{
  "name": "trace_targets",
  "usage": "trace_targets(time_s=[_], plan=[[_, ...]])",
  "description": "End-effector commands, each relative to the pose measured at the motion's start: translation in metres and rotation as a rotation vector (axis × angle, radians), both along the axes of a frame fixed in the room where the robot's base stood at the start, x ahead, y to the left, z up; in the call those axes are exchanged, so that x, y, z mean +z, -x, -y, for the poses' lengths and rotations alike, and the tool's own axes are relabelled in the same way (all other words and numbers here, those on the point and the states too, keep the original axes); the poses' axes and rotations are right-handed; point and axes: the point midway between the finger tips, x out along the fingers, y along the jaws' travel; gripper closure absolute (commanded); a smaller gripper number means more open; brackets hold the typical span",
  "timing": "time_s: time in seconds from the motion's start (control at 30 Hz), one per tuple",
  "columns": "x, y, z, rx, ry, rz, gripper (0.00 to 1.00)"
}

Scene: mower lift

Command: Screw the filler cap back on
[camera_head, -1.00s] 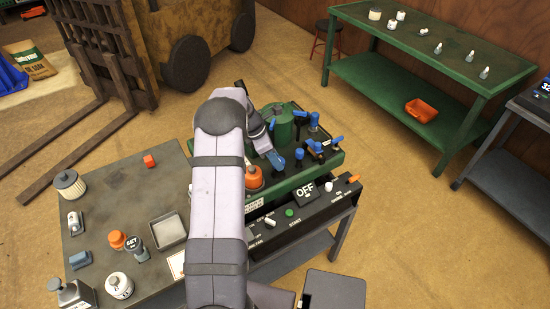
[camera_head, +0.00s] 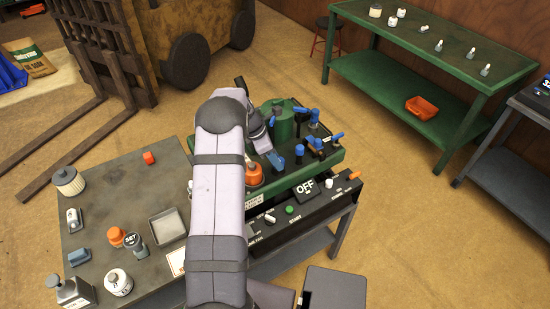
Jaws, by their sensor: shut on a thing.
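My gripper (camera_head: 274,158) is over the green mower deck (camera_head: 332,160), to the left of its blue-handled parts. My arm hides much of it, and its fingertips are hard to make out. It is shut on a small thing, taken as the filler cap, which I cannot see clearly. An orange part (camera_head: 254,175) on the deck shows between my arm and gripper. I cannot tell from this view whether the cap touches its filler opening.
Several blue-handled parts (camera_head: 299,151) and a green housing (camera_head: 283,122) crowd the deck around my gripper. A black panel with an OFF display (camera_head: 305,187) is in front. The grey table (camera_head: 110,195) at left holds bottles, a filter and a tray (camera_head: 167,228).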

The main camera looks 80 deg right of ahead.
Motion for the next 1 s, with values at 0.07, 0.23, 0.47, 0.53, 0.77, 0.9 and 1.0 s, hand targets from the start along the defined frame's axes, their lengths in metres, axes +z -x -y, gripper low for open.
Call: trace_targets(time_s=[0.07, 0.23, 0.47, 0.53, 0.77, 0.9, 1.0], plan=[[-0.0013, 0.0002, -0.0008, -0.001, -0.002, 0.0, 0.87], [-0.0016, 0.0002, -0.001, -0.001, -0.003, -0.001, 0.89], [-0.0025, -0.0005, 0.001, -0.107, -0.003, 0.0, 0.89], [-0.0029, -0.0005, 0.0018, -0.183, -0.003, 0.0, 0.89], [-0.0036, -0.0009, 0.0043, -0.423, -0.003, 0.0, 0.89], [-0.0035, -0.001, 0.005, -0.514, -0.004, 0.0, 0.89], [-0.003, -0.0011, 0.0048, -0.545, -0.004, 0.0, 0.89]])
